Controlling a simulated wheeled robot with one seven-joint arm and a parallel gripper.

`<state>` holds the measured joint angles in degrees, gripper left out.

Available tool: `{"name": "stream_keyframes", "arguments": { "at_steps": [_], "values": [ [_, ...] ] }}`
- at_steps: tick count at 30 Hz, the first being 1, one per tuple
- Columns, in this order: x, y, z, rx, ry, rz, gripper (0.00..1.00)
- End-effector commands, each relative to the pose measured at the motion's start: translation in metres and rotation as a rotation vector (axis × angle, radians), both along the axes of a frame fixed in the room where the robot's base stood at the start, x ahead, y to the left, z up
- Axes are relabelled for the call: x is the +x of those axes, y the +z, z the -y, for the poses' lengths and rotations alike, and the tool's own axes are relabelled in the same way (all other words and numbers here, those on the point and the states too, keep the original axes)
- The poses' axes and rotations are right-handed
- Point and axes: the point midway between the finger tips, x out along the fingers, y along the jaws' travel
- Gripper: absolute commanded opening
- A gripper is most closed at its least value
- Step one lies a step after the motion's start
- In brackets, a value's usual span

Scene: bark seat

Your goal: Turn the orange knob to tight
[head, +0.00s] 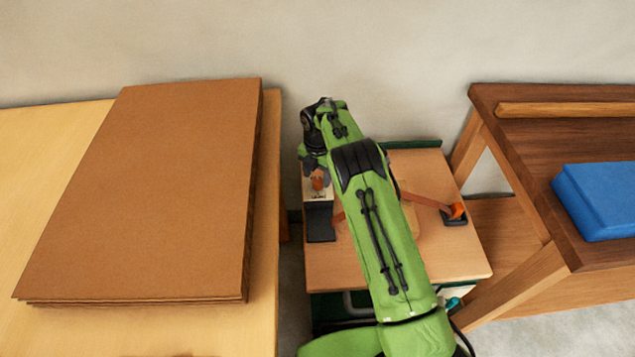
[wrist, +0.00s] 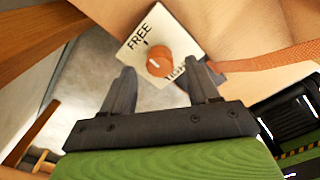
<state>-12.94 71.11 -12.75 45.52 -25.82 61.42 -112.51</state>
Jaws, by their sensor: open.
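The orange knob (wrist: 160,61) sits on a white plate (wrist: 137,46) in the wrist view. The plate reads FREE at its upper left and TIGHT, partly covered, at its lower right. A short pale mark shows on the knob's face; which word it points to is hard to tell. My gripper (wrist: 163,76) is open, with one finger on each side of the knob as seen from the wrist. I cannot tell whether the fingers touch it. In the head view the knob (head: 318,181) shows small beside my arm, at the left of a small wooden bench.
An orange strap (head: 425,200) crosses the small bench (head: 440,260) to an orange clip (head: 457,210). Brown sheets (head: 150,190) lie on the table at left. A darker wooden table (head: 540,130) with a blue block (head: 600,200) stands at right. The wall is behind.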

Motion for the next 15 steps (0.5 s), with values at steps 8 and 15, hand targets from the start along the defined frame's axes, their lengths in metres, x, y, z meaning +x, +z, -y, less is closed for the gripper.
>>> {"name": "stream_keyframes", "arguments": {
  "at_steps": [8, 15],
  "values": [
    [0.000, -0.023, 0.000, 0.000, -0.001, 0.001, 0.60],
    [0.000, -0.022, 0.000, 0.000, -0.001, 0.001, 0.49]
  ]
}}
